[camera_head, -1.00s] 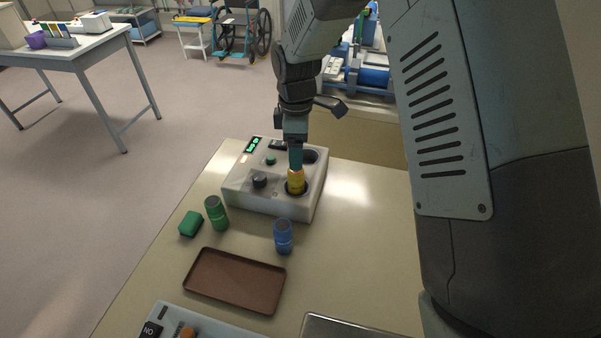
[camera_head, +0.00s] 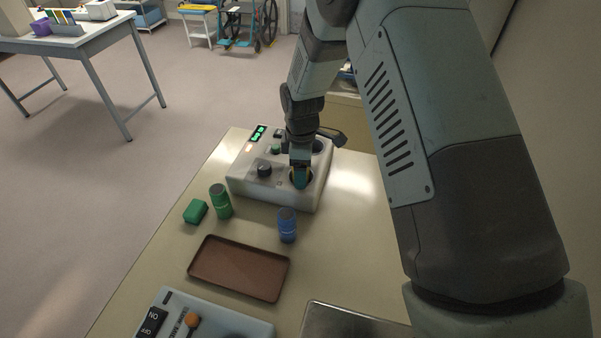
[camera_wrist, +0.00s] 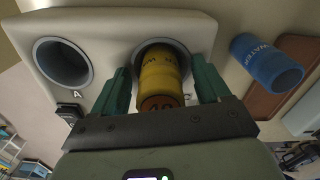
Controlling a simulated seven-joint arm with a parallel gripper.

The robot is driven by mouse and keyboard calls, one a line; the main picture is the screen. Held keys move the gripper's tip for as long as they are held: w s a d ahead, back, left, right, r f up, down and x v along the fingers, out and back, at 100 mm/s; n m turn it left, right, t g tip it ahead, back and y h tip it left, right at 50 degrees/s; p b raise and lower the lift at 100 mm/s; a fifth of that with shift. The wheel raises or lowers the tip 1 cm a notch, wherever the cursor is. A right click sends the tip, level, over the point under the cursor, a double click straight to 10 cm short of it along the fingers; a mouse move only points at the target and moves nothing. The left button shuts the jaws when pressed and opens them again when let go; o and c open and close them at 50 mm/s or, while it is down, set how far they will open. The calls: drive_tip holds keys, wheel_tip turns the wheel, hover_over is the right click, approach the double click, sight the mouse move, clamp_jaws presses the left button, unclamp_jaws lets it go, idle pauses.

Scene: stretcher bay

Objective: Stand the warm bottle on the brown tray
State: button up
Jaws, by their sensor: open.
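The yellow bottle (camera_wrist: 160,72) stands in a round well of the white warmer box (camera_head: 243,180). Its orange-brown end bears a mark and faces the wrist camera. My gripper (camera_head: 301,180) is down at that well and hides most of the bottle in the head view. In the wrist view my gripper (camera_wrist: 162,88) is open, with one green finger on each side of the bottle; I cannot tell whether they touch it. The brown tray (camera_head: 240,268) lies empty on the table in front of the box. Part of it shows in the wrist view (camera_wrist: 297,60).
A blue bottle (camera_head: 287,226) marked WATER stands between box and tray. A green bottle (camera_head: 220,202) and a green block (camera_head: 196,211) stand left of it. A switch panel (camera_head: 200,322) and metal tray (camera_head: 350,322) lie at the front. The box's other well (camera_wrist: 63,63) is empty.

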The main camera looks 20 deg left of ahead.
drive_tip(key=shift+c, duration=0.4)
drive_tip(key=c, duration=1.2)
wheel_tip(320, 180, up, 10)
drive_tip(key=shift+c, duration=0.2)
drive_tip(key=s+a+f+n, duration=0.1)
drive_tip(key=s+a+n, duration=0.3)
drive_tip(key=s+n, duration=0.6)
drive_tip(key=s+a+f+n, duration=0.2)
drive_tip(key=s+a+n, duration=0.3)
drive_tip(key=s, duration=0.9)
drive_tip(key=shift+s+d+f+n, duration=0.1)
drive_tip(key=shift+d+f+n, duration=0.2)
drive_tip(key=shift+f, duration=1.3)
drive_tip(key=shift+s+d+f+n, duration=0.15)
drive_tip(key=shift+f+n, duration=0.3)
drive_tip(key=shift+f, duration=1.2)
drive_tip(key=shift+s+d+f+n, duration=0.1)
drive_tip(key=shift+d+f+n, duration=0.2)
drive_tip(key=shift+f, duration=1.3)
